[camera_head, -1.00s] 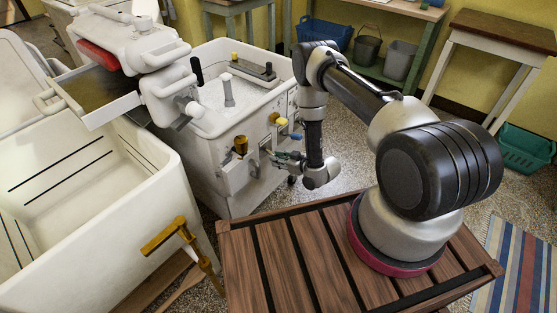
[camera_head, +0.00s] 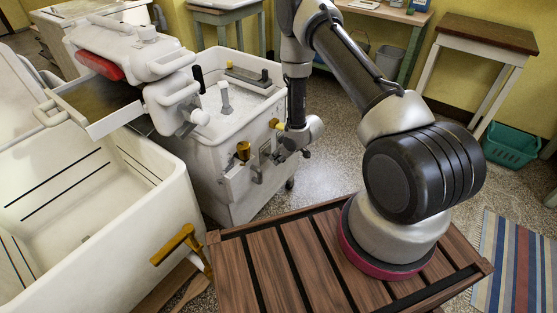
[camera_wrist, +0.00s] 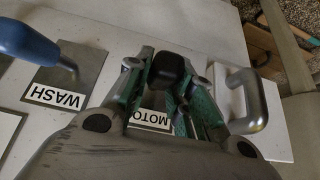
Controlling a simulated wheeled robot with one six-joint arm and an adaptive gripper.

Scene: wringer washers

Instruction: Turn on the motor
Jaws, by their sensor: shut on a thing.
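The white wringer washer (camera_head: 205,180) stands left of my arm in the head view, its control panel facing me. In the wrist view, the MOTOR label (camera_wrist: 150,118) is partly covered by my gripper. A black-knobbed lever (camera_wrist: 170,66) rises by that label. My gripper (camera_wrist: 168,82), with green fingers, is closed around the black knob, one finger on each side. In the head view, my gripper (camera_head: 282,153) is at the panel, and its fingers are hard to make out. The lever's base is hidden by the fingers.
A blue-handled lever (camera_wrist: 30,45) by the WASH label (camera_wrist: 56,96) is left of my gripper. A metal handle (camera_wrist: 250,98) is close on the right. A brass funnel-like part (camera_head: 243,150) and the large tub (camera_head: 110,235) are left of the arm.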

